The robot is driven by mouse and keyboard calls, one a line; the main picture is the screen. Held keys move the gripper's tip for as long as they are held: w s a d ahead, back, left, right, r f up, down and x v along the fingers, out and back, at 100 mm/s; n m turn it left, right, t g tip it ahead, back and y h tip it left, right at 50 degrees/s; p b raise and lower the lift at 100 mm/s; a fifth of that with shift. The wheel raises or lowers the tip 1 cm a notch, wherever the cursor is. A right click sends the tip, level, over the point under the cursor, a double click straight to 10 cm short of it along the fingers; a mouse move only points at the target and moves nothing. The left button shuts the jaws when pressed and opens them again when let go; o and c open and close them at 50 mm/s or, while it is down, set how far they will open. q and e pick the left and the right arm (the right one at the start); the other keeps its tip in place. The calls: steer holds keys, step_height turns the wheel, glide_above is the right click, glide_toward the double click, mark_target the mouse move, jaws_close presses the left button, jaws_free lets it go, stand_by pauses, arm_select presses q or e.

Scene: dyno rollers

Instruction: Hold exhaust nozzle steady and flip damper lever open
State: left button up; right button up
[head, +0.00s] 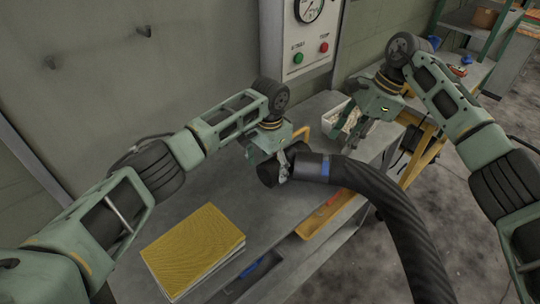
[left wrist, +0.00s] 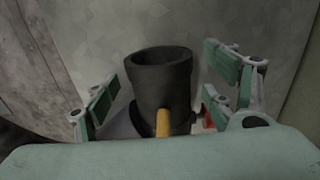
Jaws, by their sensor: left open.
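The black exhaust nozzle (head: 308,168) lies on the grey bench at the end of a thick ribbed hose (head: 405,225), with a blue band near the joint. In the left wrist view the nozzle's open mouth (left wrist: 163,75) shows between my left fingers. An orange-yellow lever (left wrist: 162,122) stands in front of it there; its lower end is hidden by my gripper body. My left gripper (head: 274,158) is open around the nozzle, with gaps visible on both sides in the left wrist view. My right gripper (head: 352,138) hangs above the bench, right of the nozzle and apart from it.
A yellow book-like block (head: 195,245) lies at the bench's front left. A white bin (head: 341,117) with small contents is behind my right gripper. A control box (head: 308,40) with a gauge and green and red buttons is on the wall. An orange tray (head: 320,222) sits below.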

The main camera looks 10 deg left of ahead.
arm_select(q)
steer(key=shift+f, duration=1.45)
steer(key=shift+c, duration=0.3)
